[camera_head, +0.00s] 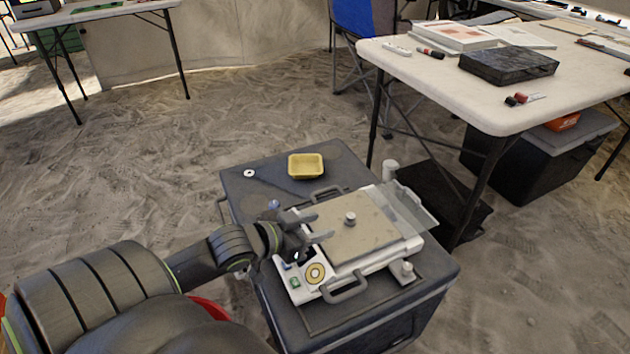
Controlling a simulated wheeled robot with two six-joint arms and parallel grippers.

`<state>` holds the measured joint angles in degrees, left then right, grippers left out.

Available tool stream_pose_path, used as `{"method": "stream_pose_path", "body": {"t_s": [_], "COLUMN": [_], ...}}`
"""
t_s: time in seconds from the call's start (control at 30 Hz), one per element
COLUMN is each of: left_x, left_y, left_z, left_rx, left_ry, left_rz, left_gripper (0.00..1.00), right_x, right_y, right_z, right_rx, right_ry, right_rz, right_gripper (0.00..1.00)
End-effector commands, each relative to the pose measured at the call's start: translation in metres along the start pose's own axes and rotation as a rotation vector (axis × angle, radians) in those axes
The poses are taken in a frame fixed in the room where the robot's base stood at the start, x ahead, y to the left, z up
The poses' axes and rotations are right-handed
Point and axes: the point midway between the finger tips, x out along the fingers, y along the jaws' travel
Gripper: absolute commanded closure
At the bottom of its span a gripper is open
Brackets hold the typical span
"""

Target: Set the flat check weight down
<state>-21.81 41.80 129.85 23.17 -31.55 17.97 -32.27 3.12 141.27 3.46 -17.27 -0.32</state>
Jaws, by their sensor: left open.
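A small grey metal weight (350,218) stands upright on the beige pan (372,240) of a white bench scale (300,290). I take it to be the check weight, though its flatness is hard to judge at this size. My left gripper (323,226) is open and empty, just left of the weight, with its fingers pointing at it and a gap between. The fingers are above the pan's left edge. My right gripper is not in view.
The scale sits on a dark grey case (240,190) with handles. A yellow tray (306,166) and a small white ring (249,173) lie at its back. A pale knob (407,270) is at the scale's front right corner. A white table (450,85) stands behind right.

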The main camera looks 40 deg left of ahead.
Motion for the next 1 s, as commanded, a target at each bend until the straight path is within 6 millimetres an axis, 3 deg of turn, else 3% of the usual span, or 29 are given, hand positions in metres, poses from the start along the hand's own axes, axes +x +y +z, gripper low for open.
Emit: {"method": "stream_pose_path", "body": {"t_s": [0.2,0.4,0.63,1.0], "left_x": [-0.016,-0.041,-0.059,-0.062], "left_y": [0.041,0.063,0.069,0.069], "left_z": [-0.008,-0.028,-0.043,-0.045], "left_rx": [-0.031,-0.029,-0.015,-0.009], "left_ry": [0.163,0.317,0.397,0.406], "left_rz": [-0.042,-0.16,-0.269,-0.284], "left_gripper": [0.59,0.59,0.59,0.59], "right_x": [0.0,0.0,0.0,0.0], "right_y": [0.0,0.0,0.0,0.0], "right_z": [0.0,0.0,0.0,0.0], "right_rx": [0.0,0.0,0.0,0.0], "right_ry": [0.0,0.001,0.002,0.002], "right_rz": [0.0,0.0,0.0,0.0], "right_gripper": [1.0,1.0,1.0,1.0]}}
